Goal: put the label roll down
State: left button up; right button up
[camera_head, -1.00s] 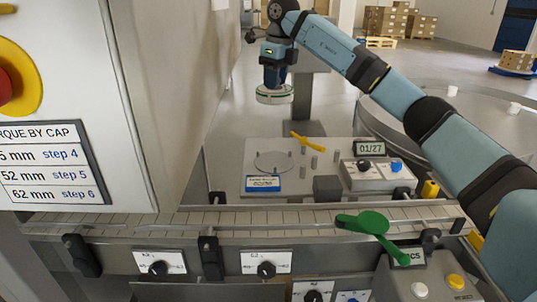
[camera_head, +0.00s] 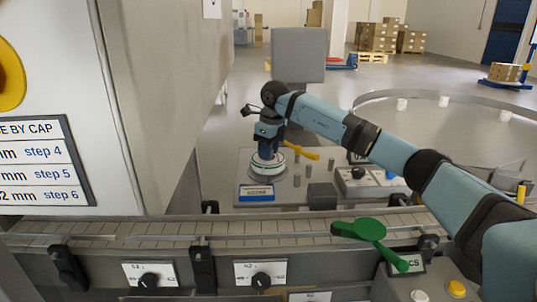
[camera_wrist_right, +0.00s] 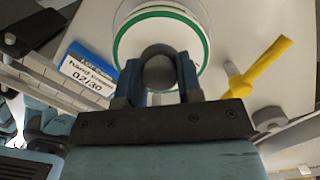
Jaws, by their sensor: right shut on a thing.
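The label roll (camera_head: 266,168) is a white disc with a green edge line. My right gripper (camera_head: 267,151) is shut on it from above, over the left part of the grey station plate (camera_head: 290,205). In the right wrist view the roll (camera_wrist_right: 190,18) lies beyond my fingers, which close on a grey round core (camera_wrist_right: 159,72). The roll looks level and is at or just above the plate; I cannot tell whether it touches. My left gripper is in neither current view.
A yellow lever (camera_head: 303,151) sticks out just right of the roll, with short grey posts (camera_head: 297,180) nearby. A blue-and-white label card (camera_head: 256,193) is in front. The conveyor (camera_head: 180,228) with a green paddle (camera_head: 366,229) runs nearer me.

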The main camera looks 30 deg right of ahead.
aim_at(273, 159)
jog(key=shift+f, duration=0.45)
jog(key=shift+f, duration=0.1)
jog(key=shift+f, duration=0.15)
jog(key=o, duration=1)
notch_tip(273, 159, up, 12)
jog(key=s+p, duration=0.1)
jog(key=shift+s+d+r, duration=0.15)
jog(key=shift+d+r, duration=0.05)
jog(key=shift+d, duration=0.15)
